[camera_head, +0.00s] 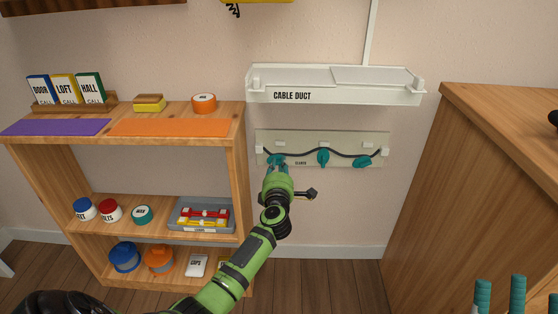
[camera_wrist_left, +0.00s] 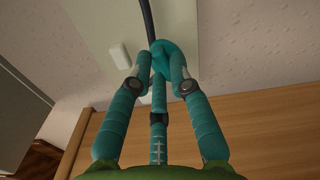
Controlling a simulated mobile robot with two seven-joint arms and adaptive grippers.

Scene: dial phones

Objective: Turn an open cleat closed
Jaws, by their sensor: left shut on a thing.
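A pale cleat board (camera_head: 309,163) on the wall carries a dark cable (camera_head: 342,153) and three teal cleats. The left cleat (camera_wrist_left: 166,50) is mostly hidden by my gripper in the head view. The middle cleat (camera_head: 323,157) looks upright, and the right cleat (camera_head: 362,161) lies more sideways. My left gripper (camera_head: 277,165) is shut on the left cleat. In the left wrist view its three teal fingers (camera_wrist_left: 160,80) close around that cleat beside the cable. My right gripper (camera_head: 516,282) shows only as spread teal fingers at the lower right edge, with nothing visible between them.
A cable duct shelf (camera_head: 390,93) juts out above the board. A wooden shelf unit (camera_head: 238,160) with cans, a grey tray (camera_head: 203,229) and call cards stands left. A wooden cabinet (camera_head: 440,190) stands right. The wall below the board is clear.

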